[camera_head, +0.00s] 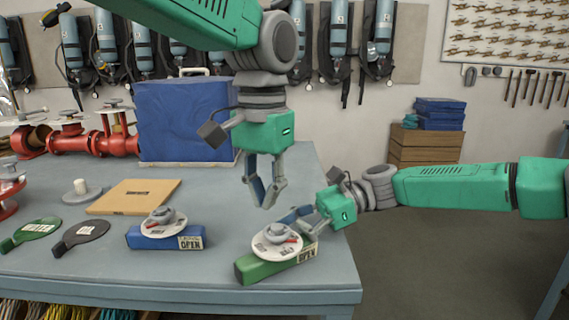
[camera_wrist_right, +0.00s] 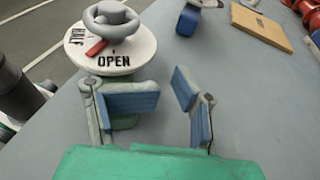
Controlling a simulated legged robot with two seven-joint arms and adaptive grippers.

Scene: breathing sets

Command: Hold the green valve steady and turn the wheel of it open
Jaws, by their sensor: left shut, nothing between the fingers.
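The green valve (camera_head: 262,268) lies near the table's front right corner. It has a green block base, a white round dial (camera_head: 277,243), a grey wheel and a red pointer. In the right wrist view the dial (camera_wrist_right: 128,55) reads HALF and OPEN, and the red pointer (camera_wrist_right: 96,48) lies between those words. My right gripper (camera_head: 303,222) is beside the valve's right end, fingers apart; in its wrist view (camera_wrist_right: 165,105) one finger overlaps the green base and bare table shows between the fingers. My left gripper (camera_head: 268,203) is shut and empty, above and behind the wheel, pointing down.
A blue valve (camera_head: 150,238) with a similar dial sits to the left. Behind it lie a tan board (camera_head: 133,196) and a blue case (camera_head: 186,120). Green (camera_head: 32,232) and black (camera_head: 82,236) paddles lie far left. The table's front edge is close to the green valve.

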